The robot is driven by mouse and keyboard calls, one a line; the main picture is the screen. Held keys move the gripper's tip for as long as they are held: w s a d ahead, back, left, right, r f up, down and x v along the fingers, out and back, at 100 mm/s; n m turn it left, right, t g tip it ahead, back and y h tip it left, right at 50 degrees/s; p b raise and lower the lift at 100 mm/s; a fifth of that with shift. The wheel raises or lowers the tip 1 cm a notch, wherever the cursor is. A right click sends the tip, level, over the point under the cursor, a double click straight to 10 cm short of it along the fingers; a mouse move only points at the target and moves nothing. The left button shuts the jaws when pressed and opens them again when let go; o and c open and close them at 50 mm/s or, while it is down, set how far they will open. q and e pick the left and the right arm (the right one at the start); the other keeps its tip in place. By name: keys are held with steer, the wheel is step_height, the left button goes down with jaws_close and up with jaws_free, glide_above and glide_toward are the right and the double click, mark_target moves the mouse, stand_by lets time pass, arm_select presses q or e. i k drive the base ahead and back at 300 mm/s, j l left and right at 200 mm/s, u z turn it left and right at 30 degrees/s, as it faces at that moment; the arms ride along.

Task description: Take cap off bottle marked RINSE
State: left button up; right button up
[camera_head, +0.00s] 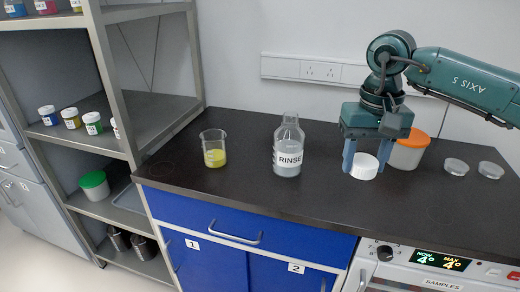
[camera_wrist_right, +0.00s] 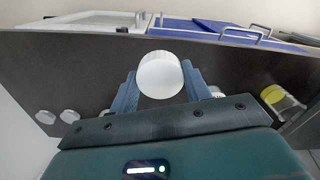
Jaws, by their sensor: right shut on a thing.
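The bottle marked RINSE (camera_head: 288,150) stands upright on the dark counter in the head view. It is clear, holds a pale grey liquid, and its neck is open with no cap on it. My right gripper (camera_head: 366,164) is to the right of the bottle, low over the counter, shut on a white round cap (camera_head: 363,170). In the right wrist view the cap (camera_wrist_right: 160,76) sits between the two blue fingers of my right gripper (camera_wrist_right: 158,82). I cannot tell if the cap touches the counter. My left gripper is not in view.
A beaker with yellow liquid (camera_head: 214,150) stands left of the bottle. A container with an orange lid (camera_head: 411,148) is just behind my right gripper. Two clear dishes (camera_head: 473,168) lie at the right. The counter front (camera_head: 270,198) is clear. A shelf (camera_head: 75,135) with small jars stands left.

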mark_target(288, 140)
steer(key=i+j+z, duration=0.1)
steer(key=j, duration=0.25)
steer(key=i+j, duration=0.25)
steer(key=i+j+z, duration=0.15)
steer(key=j, duration=0.3)
steer(key=i+j, duration=0.15)
steer(key=j, duration=0.2)
steer(key=i+j+z, duration=0.15)
steer(key=j, duration=0.25)
steer(key=i+j+z, duration=0.1)
steer(key=j, duration=0.3)
